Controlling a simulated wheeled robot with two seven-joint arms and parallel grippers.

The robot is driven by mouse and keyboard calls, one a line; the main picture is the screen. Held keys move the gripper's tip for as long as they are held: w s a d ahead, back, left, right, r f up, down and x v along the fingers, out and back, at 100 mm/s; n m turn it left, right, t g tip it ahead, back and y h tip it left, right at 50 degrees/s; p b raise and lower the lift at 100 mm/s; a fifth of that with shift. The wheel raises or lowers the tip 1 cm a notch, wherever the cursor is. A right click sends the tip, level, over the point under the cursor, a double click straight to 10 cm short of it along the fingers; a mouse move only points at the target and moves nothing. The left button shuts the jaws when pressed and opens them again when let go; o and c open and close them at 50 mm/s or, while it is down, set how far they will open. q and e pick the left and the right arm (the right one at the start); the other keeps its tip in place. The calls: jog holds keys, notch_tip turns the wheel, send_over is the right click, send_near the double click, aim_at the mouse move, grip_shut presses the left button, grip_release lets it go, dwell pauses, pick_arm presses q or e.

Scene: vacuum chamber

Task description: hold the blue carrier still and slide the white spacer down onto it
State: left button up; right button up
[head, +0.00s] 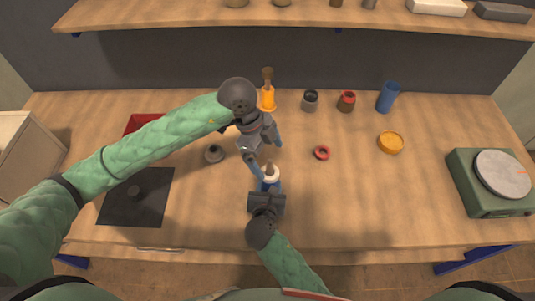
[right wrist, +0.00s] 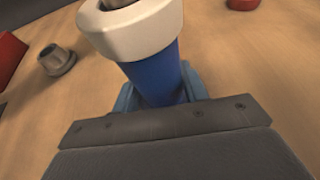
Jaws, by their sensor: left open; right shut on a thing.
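The blue carrier (right wrist: 155,78) stands upright between the fingers of my right gripper (head: 268,187), which is shut on it.
A red ring (head: 322,153) and a grey flanged part (head: 214,154) lie nearby. Behind stand an orange piece (head: 267,98), a grey cup (head: 310,100), a brown-red jar (head: 347,101) and a blue cylinder (head: 387,97). A green scale (head: 490,181) is at right. The front right table is clear.

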pick_arm(q)
jog(key=shift+r, duration=3.35)
pick_arm(e)
jog(key=o, duration=1)
jog(key=shift+o, duration=0.2)
